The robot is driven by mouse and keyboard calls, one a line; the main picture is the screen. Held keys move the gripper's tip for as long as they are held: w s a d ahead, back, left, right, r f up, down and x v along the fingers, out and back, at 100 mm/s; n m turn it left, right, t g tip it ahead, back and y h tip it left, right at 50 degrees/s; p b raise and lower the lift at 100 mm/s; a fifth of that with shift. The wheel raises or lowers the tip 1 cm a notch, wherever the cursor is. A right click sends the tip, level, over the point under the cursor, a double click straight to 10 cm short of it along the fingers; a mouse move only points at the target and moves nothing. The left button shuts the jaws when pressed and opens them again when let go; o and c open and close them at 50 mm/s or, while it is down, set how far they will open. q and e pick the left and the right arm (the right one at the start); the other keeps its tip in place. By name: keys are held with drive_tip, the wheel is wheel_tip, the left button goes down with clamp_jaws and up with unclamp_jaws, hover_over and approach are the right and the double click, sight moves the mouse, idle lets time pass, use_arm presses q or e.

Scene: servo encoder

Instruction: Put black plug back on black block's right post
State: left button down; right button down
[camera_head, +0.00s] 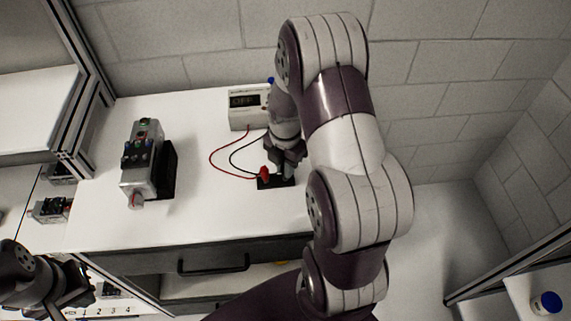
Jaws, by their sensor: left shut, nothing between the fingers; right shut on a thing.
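The black block (268,184) lies on the white tabletop, right of centre. A red plug (264,173) stands at its left side, with a red wire running to it. My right gripper (283,170) is directly over the block's right part. It is shut on the black plug, which the fingers largely hide; a black wire leads towards it. The right post is hidden, so I cannot tell whether the plug touches it. My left gripper (82,290) is shut and empty at the lower left, far from the block.
A display box (247,118) reading OFF stands behind the block. A grey servo device (141,170) with knobs stands on the left of the table. A drawer (215,258) is below the front edge. The tabletop between device and wires is clear.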

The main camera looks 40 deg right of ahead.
drive_tip(key=shift+f, duration=0.1)
drive_tip(key=c, duration=1)
unclamp_jaws()
wheel_tip(320, 180, up, 7)
drive_tip(key=p, duration=0.6)
drive_tip(key=shift+p, duration=0.35)
